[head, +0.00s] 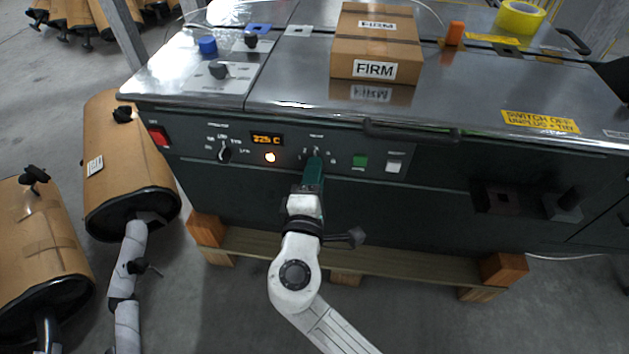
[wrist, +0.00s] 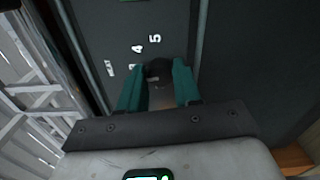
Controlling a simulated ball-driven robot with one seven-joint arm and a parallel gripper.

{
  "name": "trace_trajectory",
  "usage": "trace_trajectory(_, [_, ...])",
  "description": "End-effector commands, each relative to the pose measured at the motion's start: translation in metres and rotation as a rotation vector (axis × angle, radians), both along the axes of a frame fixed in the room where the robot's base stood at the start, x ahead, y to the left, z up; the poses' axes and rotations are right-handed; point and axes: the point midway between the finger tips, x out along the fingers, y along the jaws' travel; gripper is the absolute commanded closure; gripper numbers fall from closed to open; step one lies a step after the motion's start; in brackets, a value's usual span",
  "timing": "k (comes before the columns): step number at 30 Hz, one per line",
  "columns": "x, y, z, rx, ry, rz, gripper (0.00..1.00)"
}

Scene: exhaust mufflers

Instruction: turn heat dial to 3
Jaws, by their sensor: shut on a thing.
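The heat dial (wrist: 158,68) is a dark round knob on the dark green front panel of the machine. In the wrist view it sits between the two green fingers of my gripper (wrist: 157,84), which are shut on it. White marks 4 and 5 show beside it; a lower mark is partly hidden by a finger. In the head view my gripper (head: 314,168) reaches up to the panel below a small white label and covers most of the dial. I cannot tell which number the dial points to.
Left of the dial are an orange display (head: 266,139) reading 225 C, a lit lamp (head: 270,157) and another black knob (head: 224,152). A green button (head: 360,161) and a white switch (head: 394,163) are to the right. A dark handle bar (head: 412,134) juts out above.

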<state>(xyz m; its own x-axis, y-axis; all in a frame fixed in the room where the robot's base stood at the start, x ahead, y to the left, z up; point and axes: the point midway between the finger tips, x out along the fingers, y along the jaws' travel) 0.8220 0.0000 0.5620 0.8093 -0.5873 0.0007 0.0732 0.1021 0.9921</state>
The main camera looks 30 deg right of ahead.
Motion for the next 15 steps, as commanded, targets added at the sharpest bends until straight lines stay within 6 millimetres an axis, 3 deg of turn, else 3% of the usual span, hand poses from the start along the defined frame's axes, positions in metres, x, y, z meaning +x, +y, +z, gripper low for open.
trace_trajectory(15, [-0.0007, -0.0004, -0.0019, 0.103, -0.071, -0.002, 0.97])
